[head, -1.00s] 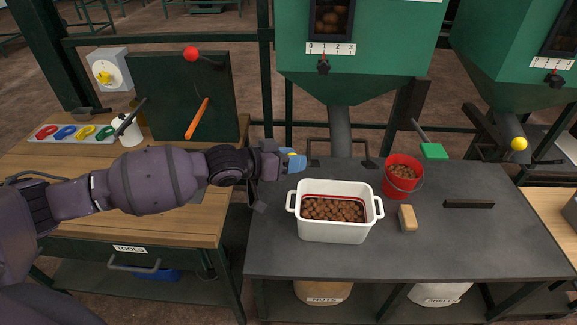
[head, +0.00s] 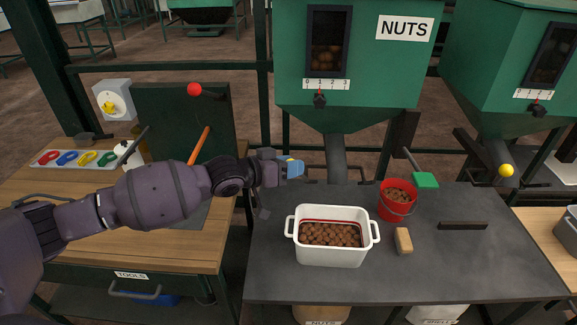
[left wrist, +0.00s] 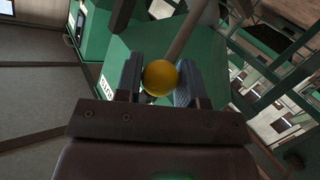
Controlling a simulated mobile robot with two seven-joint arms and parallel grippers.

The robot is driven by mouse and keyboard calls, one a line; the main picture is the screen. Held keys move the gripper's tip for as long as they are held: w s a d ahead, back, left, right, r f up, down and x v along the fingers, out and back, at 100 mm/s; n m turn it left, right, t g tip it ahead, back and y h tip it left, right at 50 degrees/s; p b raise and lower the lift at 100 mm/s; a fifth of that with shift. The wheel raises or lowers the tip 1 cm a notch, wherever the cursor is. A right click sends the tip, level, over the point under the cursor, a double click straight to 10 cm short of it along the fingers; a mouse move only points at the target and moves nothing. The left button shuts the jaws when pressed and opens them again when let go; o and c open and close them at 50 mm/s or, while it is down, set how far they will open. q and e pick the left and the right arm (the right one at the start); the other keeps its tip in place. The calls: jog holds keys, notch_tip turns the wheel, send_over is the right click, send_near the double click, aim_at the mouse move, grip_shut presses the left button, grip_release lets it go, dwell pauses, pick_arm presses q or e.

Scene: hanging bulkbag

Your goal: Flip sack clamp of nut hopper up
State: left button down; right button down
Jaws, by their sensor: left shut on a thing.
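The nut hopper (head: 350,85) is the green hopper with the NUTS label, and its grey spout (head: 336,158) points down over the bench. My left gripper (head: 291,168) is just left of the spout in the head view. In the left wrist view, a yellow ball knob (left wrist: 160,77) sits between the two dark fingers, which are shut on it. A rod (left wrist: 188,32) runs up from the knob towards green hopper surfaces. In the head view the gripper hides this knob and most of the sack clamp, so its exact angle cannot be told. My right gripper is not in view.
A white tub of nuts (head: 331,216) stands below the gripper on the dark bench (head: 400,275). A red bucket (head: 397,205), a brush (head: 403,240) and a dark bar (head: 462,226) lie to its right. A second hopper (head: 520,70) has another yellow knob (head: 506,170).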

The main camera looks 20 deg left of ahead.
pick_arm(q)
jog(key=c, duration=1.1)
grip_release()
jog(key=shift+w+d+r, duration=0.1)
jog(key=shift+w+r, duration=0.1)
jog(key=shift+r, duration=0.3)
jog(key=shift+c, duration=0.2)
jog(key=o, duration=0.4)
jog(key=shift+w+d+f, duration=0.25)
jog(key=shift+s+a, duration=0.55)
jog(key=shift+a, duration=0.05)
jog(key=v, duration=0.9)
jog(key=shift+s+a+r, duration=0.15)
jog(key=shift+s+r, duration=0.05)
jog(key=shift+s, duration=0.05)
